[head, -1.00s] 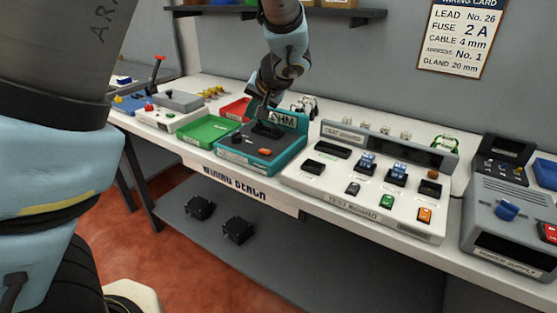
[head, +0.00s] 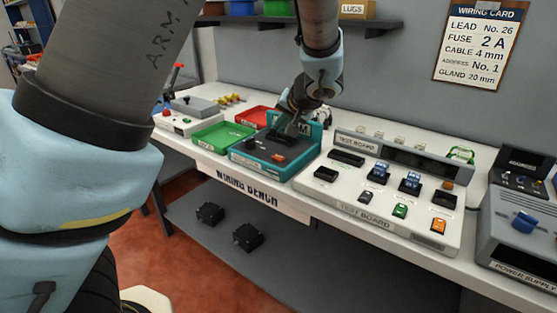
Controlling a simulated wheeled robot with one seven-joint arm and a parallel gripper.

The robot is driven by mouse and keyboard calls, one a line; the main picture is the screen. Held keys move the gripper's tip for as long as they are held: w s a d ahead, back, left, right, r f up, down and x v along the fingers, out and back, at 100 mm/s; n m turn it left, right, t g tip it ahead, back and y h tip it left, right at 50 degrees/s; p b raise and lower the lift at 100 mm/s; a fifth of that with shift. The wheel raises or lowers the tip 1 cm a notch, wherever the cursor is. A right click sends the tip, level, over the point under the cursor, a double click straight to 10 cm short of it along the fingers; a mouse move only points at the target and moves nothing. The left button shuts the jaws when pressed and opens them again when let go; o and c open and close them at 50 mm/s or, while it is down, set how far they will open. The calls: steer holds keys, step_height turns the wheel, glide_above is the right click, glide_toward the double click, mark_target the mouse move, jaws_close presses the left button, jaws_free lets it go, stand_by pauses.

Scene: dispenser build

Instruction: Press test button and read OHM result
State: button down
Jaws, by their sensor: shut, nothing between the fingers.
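The teal OHM unit (head: 296,164) stands on the bench left of the test board. Its dark top panel carries an orange button (head: 278,157) at the front and a black knob (head: 249,143) at the left. Its upright OHM sign (head: 304,128) is mostly hidden by my wrist; only the end of the word shows. My gripper (head: 285,134) points down over the back of the panel, behind the orange button, and is shut and empty. I cannot tell whether its tips touch the panel. No result reading is visible on the unit.
Green (head: 222,136) and red (head: 256,116) trays lie to the left. The white test board (head: 385,185) stands close on the right, with the grey power supply (head: 520,240) beyond. A shelf (head: 390,24) and a wiring card (head: 476,45) are on the wall behind.

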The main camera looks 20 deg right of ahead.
steer(key=b, duration=0.3)
glide_above(280, 159)
step_height(280, 159, down, 5)
steer(key=shift+w+f, duration=0.1)
steer(key=shift+f, duration=0.1)
steer(key=shift+f+b, duration=0.6)
steer(key=shift+b, duration=0.35)
stand_by(0.9)
steer(key=shift+f+b, duration=0.35)
steer(key=shift+b, duration=0.35)
steer(key=shift+f+b, duration=0.45)
steer(key=shift+b, duration=0.3)
stand_by(0.5)
steer(key=shift+r, duration=0.1)
steer(key=shift+r+p, duration=0.3)
steer(key=shift+r, duration=0.45)
steer(key=shift+r+p, duration=1.2)
steer(key=shift+r, duration=1.3)
